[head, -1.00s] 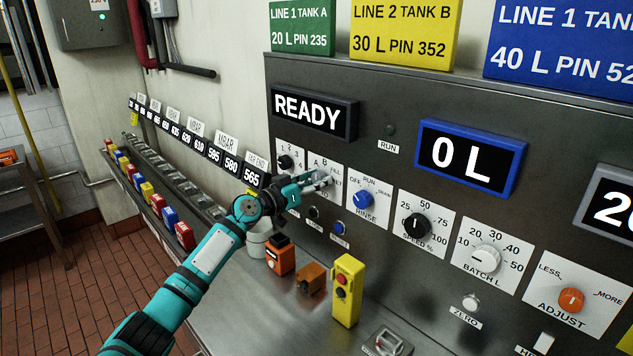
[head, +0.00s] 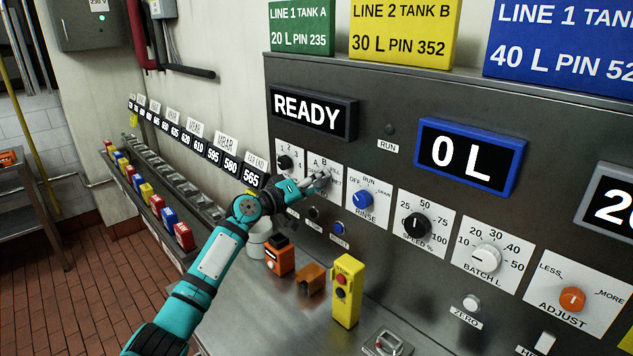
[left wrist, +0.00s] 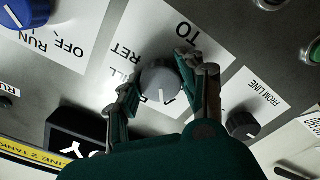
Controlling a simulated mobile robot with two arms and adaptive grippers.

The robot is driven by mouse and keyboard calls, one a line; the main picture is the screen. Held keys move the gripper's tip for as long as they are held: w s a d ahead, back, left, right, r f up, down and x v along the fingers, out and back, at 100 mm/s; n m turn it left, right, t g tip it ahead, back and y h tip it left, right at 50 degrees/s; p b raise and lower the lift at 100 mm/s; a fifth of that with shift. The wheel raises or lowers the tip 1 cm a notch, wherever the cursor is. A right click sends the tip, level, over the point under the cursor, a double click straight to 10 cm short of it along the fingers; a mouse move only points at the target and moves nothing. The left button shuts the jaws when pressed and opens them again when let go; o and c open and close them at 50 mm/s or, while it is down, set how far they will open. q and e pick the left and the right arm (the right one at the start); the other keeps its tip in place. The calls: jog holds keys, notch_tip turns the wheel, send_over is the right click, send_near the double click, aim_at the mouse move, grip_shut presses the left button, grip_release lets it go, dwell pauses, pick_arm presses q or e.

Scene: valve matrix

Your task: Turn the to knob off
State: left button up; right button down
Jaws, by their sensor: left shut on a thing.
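The "TO" knob is a grey round knob (left wrist: 161,80) on a white plate in the left wrist view, which shows the panel upside down. My left gripper (left wrist: 153,76) is shut on this knob, one finger on each side. In the head view my left gripper (head: 321,181) is at the knob's plate (head: 331,201), covering most of the knob. My right gripper is not in view.
The blue RINSE knob (head: 363,199) is close on the right, and the black "FROM LINE" knob (head: 284,162) is close on the left. Small buttons (head: 338,228) sit below. A yellow control box (head: 346,290) and orange boxes (head: 279,256) stand on the steel counter.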

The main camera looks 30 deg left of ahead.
pick_arm(q)
jog(key=n+p, duration=0.1)
jog(key=n, duration=0.4)
jog(key=shift+r+n+p, duration=0.1)
jog(key=shift+n+p, duration=0.2)
jog(key=shift+p, duration=0.1)
jog(key=n+p, duration=0.2)
jog(key=n, duration=0.3)
dwell(0.3)
jog(key=o, duration=1.2)
jog(key=shift+s, duration=0.1)
jog(key=v, duration=1.2)
jog(key=shift+a, duration=0.1)
